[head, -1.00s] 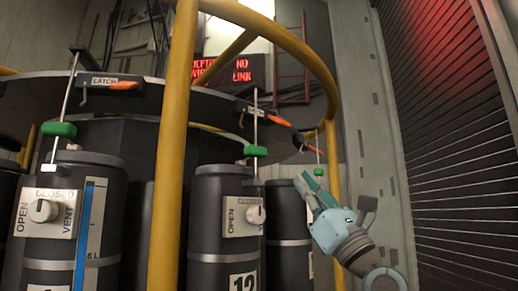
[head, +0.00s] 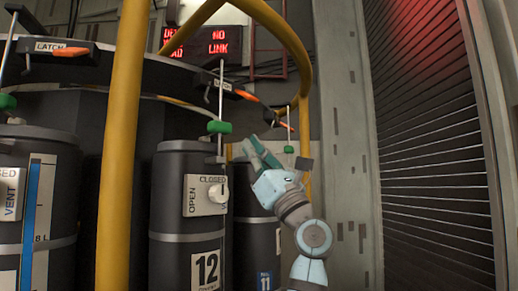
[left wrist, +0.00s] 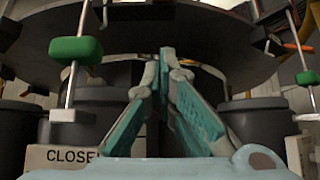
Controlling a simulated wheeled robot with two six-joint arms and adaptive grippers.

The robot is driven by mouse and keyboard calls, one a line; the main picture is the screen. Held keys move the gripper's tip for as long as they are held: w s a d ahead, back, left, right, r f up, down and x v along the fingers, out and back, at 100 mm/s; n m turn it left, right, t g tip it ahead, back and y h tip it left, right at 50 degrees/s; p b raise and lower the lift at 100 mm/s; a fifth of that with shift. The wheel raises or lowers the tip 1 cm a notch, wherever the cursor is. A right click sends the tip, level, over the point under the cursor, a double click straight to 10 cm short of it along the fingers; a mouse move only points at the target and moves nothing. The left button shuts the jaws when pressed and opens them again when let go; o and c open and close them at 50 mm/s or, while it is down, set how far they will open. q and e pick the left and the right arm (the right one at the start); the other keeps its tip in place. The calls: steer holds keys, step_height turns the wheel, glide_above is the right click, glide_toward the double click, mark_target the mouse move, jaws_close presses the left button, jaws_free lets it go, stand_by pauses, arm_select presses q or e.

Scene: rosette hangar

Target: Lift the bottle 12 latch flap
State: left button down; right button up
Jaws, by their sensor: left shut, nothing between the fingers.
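Bottle 12 (head: 205,268) is a dark cylinder with a grey band, standing upright in the middle of the head view. Its dial plate (head: 196,203) reads OPEN and CLOSED. Above it, a rod carries a green block (head: 219,127), and a dark latch flap with an orange tip (head: 250,95) sits on the ring beside a LATCH label. My left gripper (head: 256,147) is shut and empty, right of the green block and below the orange tip, apart from both. In the left wrist view its teal fingers (left wrist: 166,62) meet at the tips under the dark ring. My right gripper is not in view.
A yellow post (head: 124,150) stands left of bottle 12, and a yellow curved rail arches above. Bottle 11 (head: 265,275) stands behind my gripper. Another latch (head: 62,50) is at the upper left. A ribbed shutter (head: 425,150) fills the right side.

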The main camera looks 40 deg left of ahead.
mark_target(247, 96)
arm_select(q)
step_height(247, 96, up, 8)
steer(key=a+p, duration=0.1)
steer(key=p, duration=0.2)
steer(key=shift+f, duration=0.25)
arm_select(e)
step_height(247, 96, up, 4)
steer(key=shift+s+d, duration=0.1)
arm_select(q)
steer(key=shift+s+a, duration=0.15)
steer(key=shift+a, duration=0.05)
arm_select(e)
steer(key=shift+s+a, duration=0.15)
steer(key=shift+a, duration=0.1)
